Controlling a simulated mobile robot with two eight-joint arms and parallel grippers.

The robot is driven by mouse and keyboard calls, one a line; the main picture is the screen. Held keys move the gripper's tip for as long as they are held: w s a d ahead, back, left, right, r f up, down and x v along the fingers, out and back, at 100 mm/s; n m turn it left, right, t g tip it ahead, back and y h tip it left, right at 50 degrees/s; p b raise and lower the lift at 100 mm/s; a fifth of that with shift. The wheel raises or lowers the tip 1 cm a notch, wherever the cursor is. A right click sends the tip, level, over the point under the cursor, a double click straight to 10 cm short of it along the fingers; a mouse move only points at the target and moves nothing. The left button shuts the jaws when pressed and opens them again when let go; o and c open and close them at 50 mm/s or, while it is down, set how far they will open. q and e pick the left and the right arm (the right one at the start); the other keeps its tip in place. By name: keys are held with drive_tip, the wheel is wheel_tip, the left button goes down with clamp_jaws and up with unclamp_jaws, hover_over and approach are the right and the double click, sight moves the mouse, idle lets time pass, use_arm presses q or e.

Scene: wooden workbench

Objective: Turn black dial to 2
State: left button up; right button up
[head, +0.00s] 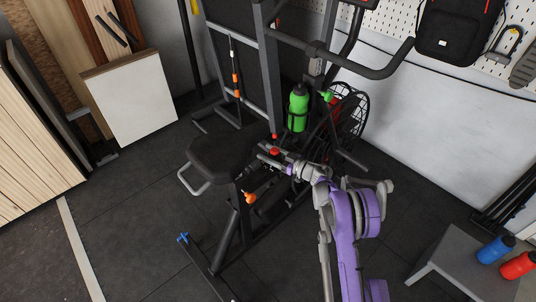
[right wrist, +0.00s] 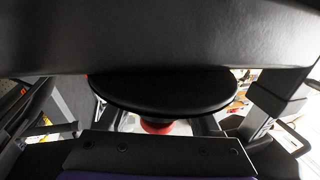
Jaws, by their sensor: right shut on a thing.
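My right gripper (head: 268,155) reaches in from the lower right in the head view, at the frame of a black exercise bike just right of its seat. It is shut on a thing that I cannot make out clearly. A small red knob (head: 275,151) shows at its fingertips. In the right wrist view a flat round black disc (right wrist: 165,92) is close in front of the gripper, with a red part (right wrist: 155,126) below it. I cannot tell whether this disc is the black dial, and no numbers are readable. My left gripper is not in view.
The black seat (head: 222,156) is left of the gripper. A green bottle (head: 298,108) and a caged fan wheel (head: 350,112) are behind it. An orange knob (head: 250,197) sits lower on the frame. A grey bench (head: 452,262) with bottles stands at right.

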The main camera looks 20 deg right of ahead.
sight(278, 160)
drive_tip(key=shift+w+d+m+t+h+b, duration=0.15)
drive_tip(key=shift+m+t+h+b, duration=0.3)
drive_tip(key=shift+m+h, duration=0.75)
drive_tip(key=shift+d+m+t+h+b, duration=0.25)
drive_tip(key=shift+m+t+h, duration=0.45)
drive_tip(key=shift+h, duration=0.95)
drive_tip(key=shift+w+d+m+t+h+b, duration=0.1)
drive_tip(key=shift+d+m+t+h+b, duration=0.25)
drive_tip(key=shift+m+h, duration=0.9)
drive_tip(key=shift+a+h, duration=0.15)
drive_tip(key=shift+h, duration=0.15)
drive_tip(key=shift+n, duration=0.25)
drive_tip(key=o, duration=1.4)
drive_tip(key=shift+c, duration=0.2)
drive_tip(key=shift+s, duration=0.1)
drive_tip(key=s, duration=0.7)
drive_tip(key=s+d+p, duration=0.1)
drive_tip(key=s, duration=0.2)
drive_tip(key=shift+s, duration=0.35)
